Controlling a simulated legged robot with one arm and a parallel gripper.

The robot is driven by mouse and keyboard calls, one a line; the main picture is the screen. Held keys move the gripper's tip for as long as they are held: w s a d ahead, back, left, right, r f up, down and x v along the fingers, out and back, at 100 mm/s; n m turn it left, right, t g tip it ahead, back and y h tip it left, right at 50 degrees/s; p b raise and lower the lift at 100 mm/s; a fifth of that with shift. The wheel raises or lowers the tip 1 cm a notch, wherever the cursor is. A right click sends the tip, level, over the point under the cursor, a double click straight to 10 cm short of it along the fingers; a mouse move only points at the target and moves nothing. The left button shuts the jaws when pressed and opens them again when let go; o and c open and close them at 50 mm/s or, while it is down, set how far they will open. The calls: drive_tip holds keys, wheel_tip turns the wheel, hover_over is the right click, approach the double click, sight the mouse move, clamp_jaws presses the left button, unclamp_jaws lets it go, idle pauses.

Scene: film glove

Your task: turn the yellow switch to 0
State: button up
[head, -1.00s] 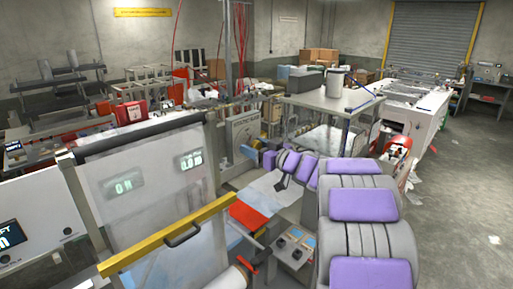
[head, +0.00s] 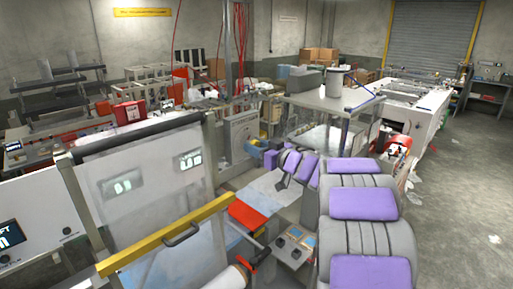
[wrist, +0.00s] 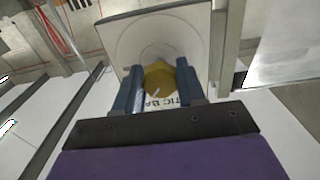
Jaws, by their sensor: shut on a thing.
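The yellow switch (wrist: 158,78) is a round knob on a pale plate (wrist: 125,37) in the wrist view. Part of the plate's lettering shows below the knob. My gripper (wrist: 160,84) has its two blue fingers on either side of the knob, shut on it. In the head view my gripper (head: 254,152) is at the light panel (head: 241,128) in the middle, small and partly hidden by my arm. The switch itself cannot be made out there, and its pointer setting cannot be read.
A clear guard with a yellow bar (head: 165,236) stands at front left. Displays (head: 190,160) glow behind it. A table (head: 325,97) with a pot stands behind my arm. Open floor (head: 465,200) lies at right.

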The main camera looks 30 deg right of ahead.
drive_tip(key=shift+n, duration=0.4)
drive_tip(key=n+b, duration=0.2)
drive_tip(key=n, duration=0.1)
drive_tip(key=shift+d+f, duration=0.1)
drive_tip(key=shift+n+b, duration=0.8)
drive_tip(key=shift+n, duration=1)
drive_tip(key=o, duration=1.1)
drive_tip(key=shift+w, duration=0.1)
drive_tip(key=shift+c, duration=0.2)
drive_tip(key=shift+d, duration=0.1)
drive_tip(key=v, duration=1.7)
drive_tip(key=shift+s+b, duration=0.2)
drive_tip(key=shift+b, duration=0.25)
